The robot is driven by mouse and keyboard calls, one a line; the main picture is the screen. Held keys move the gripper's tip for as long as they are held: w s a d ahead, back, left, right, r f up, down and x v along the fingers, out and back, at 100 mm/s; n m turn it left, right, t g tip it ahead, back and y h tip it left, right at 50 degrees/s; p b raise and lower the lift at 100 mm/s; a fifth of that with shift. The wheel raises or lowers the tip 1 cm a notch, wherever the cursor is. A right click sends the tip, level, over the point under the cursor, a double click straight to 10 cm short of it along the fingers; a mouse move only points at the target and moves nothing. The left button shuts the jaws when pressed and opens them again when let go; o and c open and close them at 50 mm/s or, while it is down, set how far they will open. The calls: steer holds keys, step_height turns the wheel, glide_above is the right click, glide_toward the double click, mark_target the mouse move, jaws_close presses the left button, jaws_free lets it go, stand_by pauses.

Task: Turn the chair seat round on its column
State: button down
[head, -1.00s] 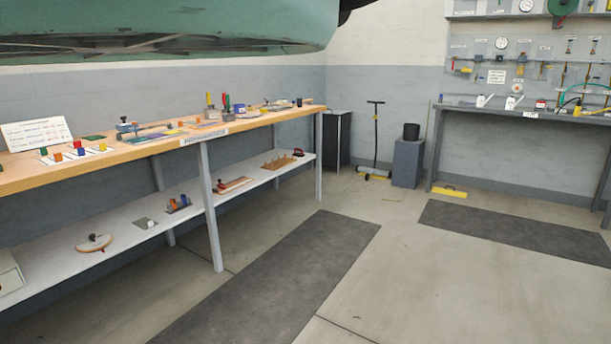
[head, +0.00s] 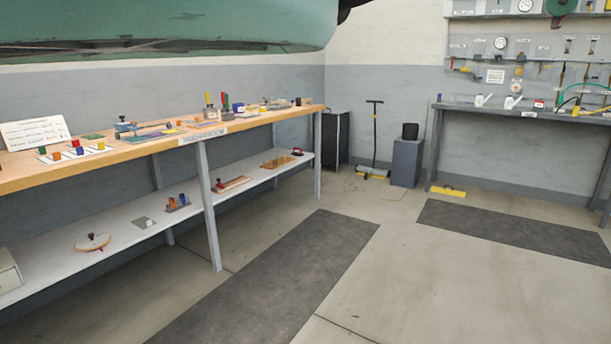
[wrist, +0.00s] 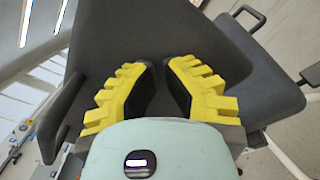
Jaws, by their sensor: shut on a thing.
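The chair shows only in the wrist view, very close. Its dark grey seat (wrist: 130,38) fills the middle of that view, behind the fingers. A dark bar like an armrest (wrist: 62,115) runs along its left side. My gripper (wrist: 160,85) has yellow stepped fingers with dark pads, which lie against the dark grey part and are shut on the chair. The exact gripped edge is hidden between the pads. The column is not visible. Neither chair nor gripper shows in the head view.
Another dark grey panel (wrist: 262,75) with a black loop stands close on the right in the wrist view. The head view shows a long wooden workbench (head: 165,145) with a lower shelf, a grey bench (head: 540,113), and dark floor mats (head: 280,275).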

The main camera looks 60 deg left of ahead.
steer(key=shift+s+a+r+p, duration=0.15)
steer(key=shift+s+a, duration=0.1)
steer(key=shift+a, duration=0.55)
steer(key=shift+s+a+r+p, duration=0.1)
steer(key=shift+s+a+r, duration=0.1)
steer(key=shift+a, duration=0.55)
steer(key=shift+s+a+r+p, duration=0.1)
steer(key=shift+s+a, duration=0.15)
steer(key=shift+a, duration=0.55)
